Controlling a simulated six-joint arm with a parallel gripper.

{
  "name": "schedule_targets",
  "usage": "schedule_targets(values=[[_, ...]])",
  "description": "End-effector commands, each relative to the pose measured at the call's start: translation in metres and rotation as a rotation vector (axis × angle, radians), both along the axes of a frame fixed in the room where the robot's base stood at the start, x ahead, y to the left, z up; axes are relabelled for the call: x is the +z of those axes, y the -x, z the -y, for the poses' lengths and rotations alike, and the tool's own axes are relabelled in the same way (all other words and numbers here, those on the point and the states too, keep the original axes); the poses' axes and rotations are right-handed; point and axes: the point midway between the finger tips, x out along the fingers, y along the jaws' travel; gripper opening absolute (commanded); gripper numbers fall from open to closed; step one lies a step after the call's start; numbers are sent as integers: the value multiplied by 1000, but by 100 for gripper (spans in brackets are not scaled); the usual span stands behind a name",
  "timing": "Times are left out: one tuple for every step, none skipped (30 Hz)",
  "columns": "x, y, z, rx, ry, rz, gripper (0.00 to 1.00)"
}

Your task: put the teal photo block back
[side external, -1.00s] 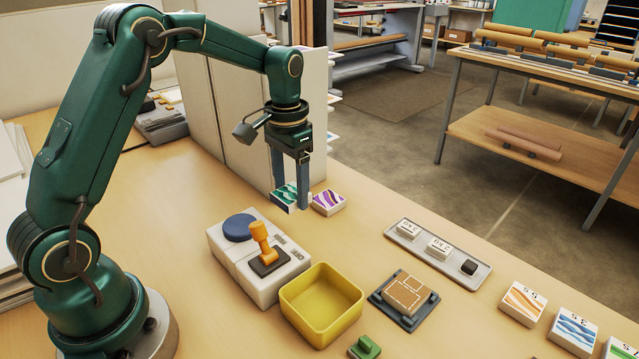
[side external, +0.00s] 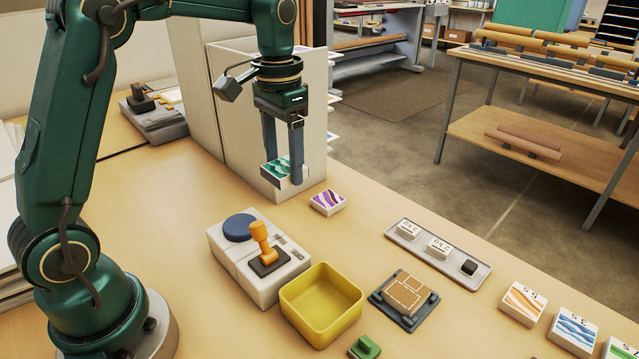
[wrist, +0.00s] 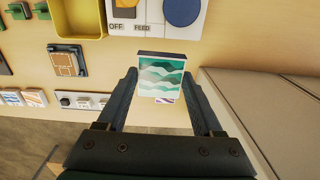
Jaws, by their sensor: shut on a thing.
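The teal photo block (side external: 275,168) has a teal and white wave picture on its top. It is held between the two fingers of my gripper (side external: 284,181), which is shut on it, above the table in front of the pale upright panel. In the wrist view the teal photo block (wrist: 162,77) shows between the fingertips of my gripper (wrist: 168,85), its picture facing the camera. A purple-striped photo block (side external: 328,201) lies on the table just right of and below the held block. It is mostly hidden behind the held block in the wrist view.
A switch box (side external: 257,259) with an orange lever and blue knob stands nearby. A yellow bin (side external: 322,304), a grey weight tray (side external: 438,251) and a fixture with a brown block (side external: 404,297) stand to the right. A pale panel (side external: 231,110) rises behind my gripper.

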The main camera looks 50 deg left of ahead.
Motion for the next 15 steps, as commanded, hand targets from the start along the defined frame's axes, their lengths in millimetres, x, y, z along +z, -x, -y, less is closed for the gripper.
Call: schedule_targets(values=[[11, 10, 4, -2, -1, 6, 16], [15, 16, 6, -1, -1, 4, 16], [20, 23, 8, 0, -1, 5, 16], [23, 28, 10, 2, -1, 4, 16], [26, 34, 11, 4, 0, 3, 16], [28, 40, 13, 7, 0, 2, 16], [30, 44, 14, 9, 0, 1, 16], [30, 48, 15, 11, 0, 0, 16], [30, 51, 15, 14, 0, -1, 16], [30, 54, 16, 16, 0, -1, 16], [29, 55, 16, 18, 0, -1, 16], [29, 57, 16, 19, 0, -1, 16], [28, 57, 16, 20, 0, -1, 16], [28, 58, 16, 22, 0, -1, 16], [28, 58, 16, 23, 0, -2, 16]])
